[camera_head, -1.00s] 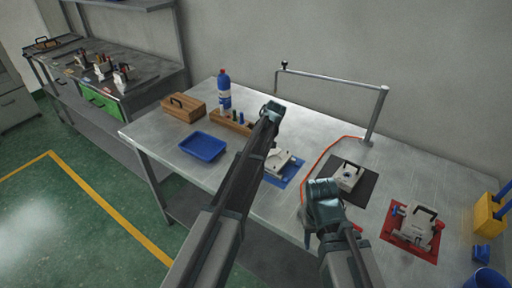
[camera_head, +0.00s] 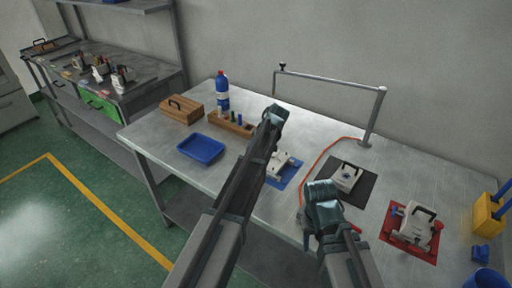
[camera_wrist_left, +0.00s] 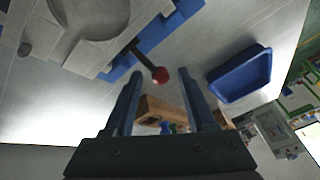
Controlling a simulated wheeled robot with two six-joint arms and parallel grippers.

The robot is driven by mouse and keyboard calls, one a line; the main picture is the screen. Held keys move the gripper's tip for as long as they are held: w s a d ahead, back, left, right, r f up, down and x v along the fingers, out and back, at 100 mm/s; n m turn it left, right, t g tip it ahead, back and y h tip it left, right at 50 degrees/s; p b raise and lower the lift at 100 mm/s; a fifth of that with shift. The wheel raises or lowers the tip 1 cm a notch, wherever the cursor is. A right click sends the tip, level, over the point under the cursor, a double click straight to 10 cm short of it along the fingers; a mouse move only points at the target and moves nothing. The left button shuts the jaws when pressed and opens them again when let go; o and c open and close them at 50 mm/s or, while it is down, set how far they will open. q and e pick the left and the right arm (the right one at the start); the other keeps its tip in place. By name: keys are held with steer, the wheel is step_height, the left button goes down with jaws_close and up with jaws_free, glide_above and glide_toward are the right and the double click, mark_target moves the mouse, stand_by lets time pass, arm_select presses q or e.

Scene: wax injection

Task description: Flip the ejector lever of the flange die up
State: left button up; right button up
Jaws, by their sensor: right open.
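A pale die (camera_head: 278,161) lies on a blue mat (camera_head: 289,180), partly hidden behind my left arm in the head view. In the left wrist view this die (camera_wrist_left: 62,50) shows large at upper left, with a round recess and a dark lever ending in a red ball knob (camera_wrist_left: 160,75). My left gripper (camera_wrist_left: 158,76) is open, its two fingers apart, with the knob appearing between the fingertips; contact cannot be told. It also shows in the head view (camera_head: 275,113). My right gripper (camera_head: 318,188) is open and empty in front of the black mat.
Another die (camera_head: 346,177) sits on a black mat (camera_head: 366,188), and one (camera_head: 411,225) on a red mat (camera_head: 428,252). A blue tray (camera_head: 200,148), wooden box (camera_head: 181,109) and blue bottle (camera_head: 222,92) stand left. A metal rail (camera_head: 330,79) runs behind.

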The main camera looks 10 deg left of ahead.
arm_select(q)
steer(key=shift+r, duration=0.1)
steer(key=p+v, duration=1.2)
steer(key=v, duration=0.1)
steer(key=shift+d+r, duration=0.2)
steer(key=shift+r, duration=0.05)
steer(key=shift+s, duration=0.15)
steer(key=s+d+f+m+g+h, duration=0.1)
steer(key=s+d+m, duration=0.2)
steer(key=s, duration=0.7)
steer(key=s+d+f+m+g+h+b, duration=0.1)
steer(key=s+d+m, duration=0.2)
steer(key=s, duration=0.8)
steer(key=s+d+f+m+h, duration=0.1)
steer(key=s+d+f+m, duration=0.1)
steer(key=s, duration=0.9)
steer(key=d+m, duration=0.1)
steer(key=m, duration=0.1)
steer(key=shift+m+g+b, duration=0.3)
steer(key=shift+g, duration=0.1)
steer(key=shift+s, duration=0.15)
